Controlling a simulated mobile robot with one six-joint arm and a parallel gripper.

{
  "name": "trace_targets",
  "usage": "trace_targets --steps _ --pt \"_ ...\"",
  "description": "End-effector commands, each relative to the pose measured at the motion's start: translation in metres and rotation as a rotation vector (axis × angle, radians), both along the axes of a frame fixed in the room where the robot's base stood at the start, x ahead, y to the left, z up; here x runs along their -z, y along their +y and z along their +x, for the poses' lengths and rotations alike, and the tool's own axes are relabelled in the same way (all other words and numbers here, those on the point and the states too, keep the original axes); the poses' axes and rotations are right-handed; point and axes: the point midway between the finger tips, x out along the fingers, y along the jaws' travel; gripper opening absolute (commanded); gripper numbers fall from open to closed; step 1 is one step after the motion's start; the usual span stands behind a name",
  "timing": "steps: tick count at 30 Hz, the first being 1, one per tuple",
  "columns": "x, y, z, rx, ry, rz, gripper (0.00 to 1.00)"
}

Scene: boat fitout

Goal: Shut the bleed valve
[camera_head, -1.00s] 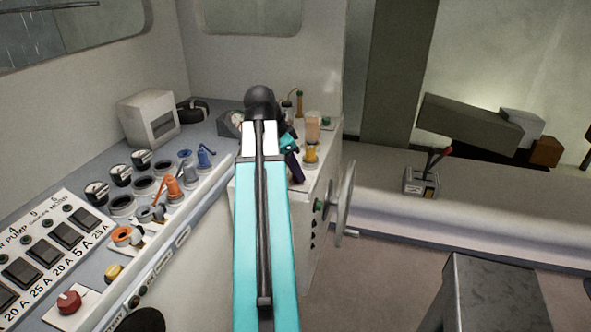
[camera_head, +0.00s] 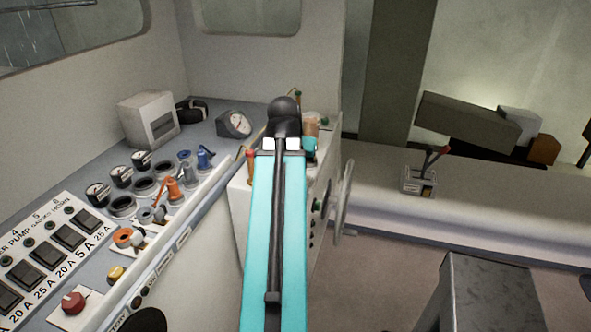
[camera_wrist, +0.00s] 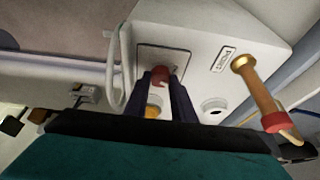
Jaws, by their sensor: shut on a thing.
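A small red knob (camera_wrist: 161,77), which looks like the bleed valve handle, sits on a dark square plate (camera_wrist: 176,58) on a white housing in the wrist view. My gripper (camera_wrist: 160,72) has its two dark fingers shut on this knob, one on each side. In the head view my arm covers the knob and my fingertips. The filter bowl (camera_head: 311,128) shows partly beside my wrist. In the wrist view a cup with a yellow bottom (camera_wrist: 153,110) shows between my fingers.
A brass cylinder with a red end (camera_wrist: 258,90) stands out from the housing, right of my fingers. A handwheel (camera_head: 344,198) is on the housing's right side. A console with switches and levers (camera_head: 172,188) lies left. A gauge (camera_head: 235,124) stands behind.

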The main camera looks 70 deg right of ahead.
Motion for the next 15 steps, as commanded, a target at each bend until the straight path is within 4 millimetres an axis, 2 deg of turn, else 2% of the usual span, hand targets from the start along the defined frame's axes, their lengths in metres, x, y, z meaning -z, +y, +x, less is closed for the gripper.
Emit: trace_targets --steps 15 --pt "0.0 -0.0005 -0.003 -0.342 0.0 0.002 0.01"
